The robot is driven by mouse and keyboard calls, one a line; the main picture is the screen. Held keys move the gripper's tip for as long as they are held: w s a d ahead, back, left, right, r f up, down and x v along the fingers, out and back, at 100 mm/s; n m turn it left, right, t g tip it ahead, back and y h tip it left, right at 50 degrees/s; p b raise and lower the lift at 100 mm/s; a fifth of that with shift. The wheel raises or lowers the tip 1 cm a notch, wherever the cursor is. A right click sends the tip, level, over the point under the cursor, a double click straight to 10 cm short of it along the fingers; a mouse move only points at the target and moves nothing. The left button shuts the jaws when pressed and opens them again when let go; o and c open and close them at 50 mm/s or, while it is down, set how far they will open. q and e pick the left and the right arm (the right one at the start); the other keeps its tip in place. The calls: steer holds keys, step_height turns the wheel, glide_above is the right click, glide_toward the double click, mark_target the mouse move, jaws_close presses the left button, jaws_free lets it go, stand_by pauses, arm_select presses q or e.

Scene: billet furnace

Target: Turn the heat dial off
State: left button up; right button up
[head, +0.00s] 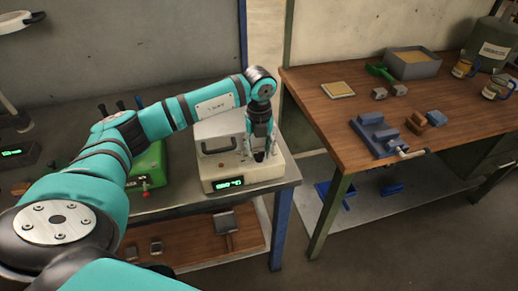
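The billet furnace (216,142) is a pale box with a dark handle on its front. It stands on the right end of the grey bench at the left. Its cream base (235,176) carries a lit green display (229,184), whose digits are too small to read. My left gripper (259,155) points down over the right part of this base, at the furnace's right side. The gripper covers that area, so the heat dial is hidden or cannot be made out. Whether its fingers are apart or closed is unclear. My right gripper is out of view.
A green device (150,165) stands left of the furnace, behind my arm. A wooden table (340,120) at the right holds a blue vise (376,135), a grey sand tray (411,66), small blocks and mugs. A gap separates the two tables.

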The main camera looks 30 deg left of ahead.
arm_select(q)
steer(key=shift+o, duration=1.3)
step_height(320, 180, up, 12)
steer(key=shift+d+f, duration=0.1)
